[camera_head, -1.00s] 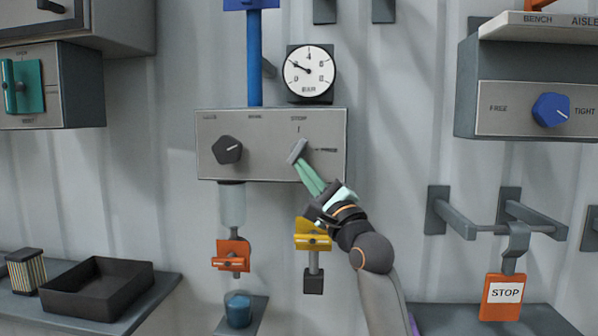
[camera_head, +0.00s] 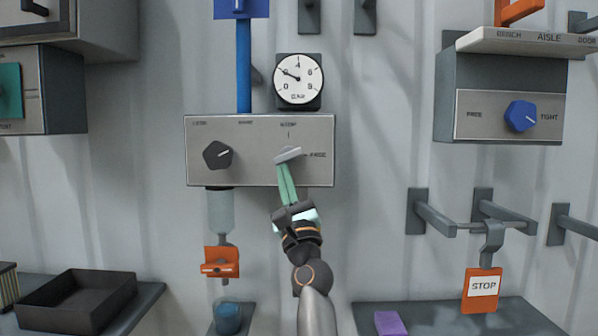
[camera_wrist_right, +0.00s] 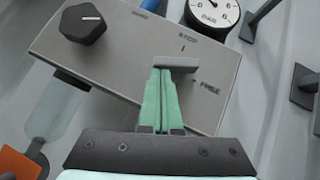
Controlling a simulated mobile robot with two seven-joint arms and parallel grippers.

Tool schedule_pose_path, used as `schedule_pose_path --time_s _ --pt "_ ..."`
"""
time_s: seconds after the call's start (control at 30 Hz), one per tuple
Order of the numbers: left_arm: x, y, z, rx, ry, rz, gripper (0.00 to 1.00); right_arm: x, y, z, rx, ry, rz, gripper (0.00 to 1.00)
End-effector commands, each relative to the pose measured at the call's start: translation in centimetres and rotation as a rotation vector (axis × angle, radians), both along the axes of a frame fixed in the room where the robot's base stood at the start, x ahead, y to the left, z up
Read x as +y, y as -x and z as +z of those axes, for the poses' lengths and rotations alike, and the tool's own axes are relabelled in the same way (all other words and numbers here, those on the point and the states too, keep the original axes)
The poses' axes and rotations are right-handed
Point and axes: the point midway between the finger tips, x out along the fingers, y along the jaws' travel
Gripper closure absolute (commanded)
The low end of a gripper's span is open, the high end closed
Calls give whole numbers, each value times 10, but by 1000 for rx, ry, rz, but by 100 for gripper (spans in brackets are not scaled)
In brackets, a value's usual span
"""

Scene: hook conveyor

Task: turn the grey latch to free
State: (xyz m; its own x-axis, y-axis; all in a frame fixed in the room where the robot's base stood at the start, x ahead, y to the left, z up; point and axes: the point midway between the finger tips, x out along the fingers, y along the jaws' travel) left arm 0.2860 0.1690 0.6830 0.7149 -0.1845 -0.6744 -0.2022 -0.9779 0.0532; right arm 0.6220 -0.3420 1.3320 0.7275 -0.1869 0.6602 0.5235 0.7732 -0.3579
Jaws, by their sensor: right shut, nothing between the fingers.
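The grey latch (camera_head: 288,153) is a small bar handle on the right half of a grey panel (camera_head: 258,166), between a STOP-like label above and a FREE label to its right. Its bar lies nearly level, its right end slightly raised towards FREE. In the right wrist view the latch (camera_wrist_right: 177,63) lies just beyond the fingertips. My right gripper (camera_head: 283,166), with green fingers, is shut and empty, its tips at the latch's underside, touching or very close. It also shows in the wrist view (camera_wrist_right: 160,72). My left gripper is not in view.
A black knob (camera_head: 217,154) sits left on the same panel, with a pressure gauge (camera_head: 298,80) above. An orange clip (camera_head: 221,262) hangs below. A blue knob (camera_head: 521,116) and a STOP tag (camera_head: 482,288) are at right. A black tray (camera_head: 75,302) stands lower left.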

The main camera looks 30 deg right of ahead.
Motion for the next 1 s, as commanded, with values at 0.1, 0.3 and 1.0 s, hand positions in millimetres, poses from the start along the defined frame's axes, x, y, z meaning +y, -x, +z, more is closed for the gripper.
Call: schedule_pose_path --time_s 0.1,0.3,1.0 --pt "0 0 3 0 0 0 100 3 -2 2 0 -1 2 100" --pt "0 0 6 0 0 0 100 7 -5 3 0 1 2 100" --pt "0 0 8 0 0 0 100 10 -7 4 1 3 2 100"
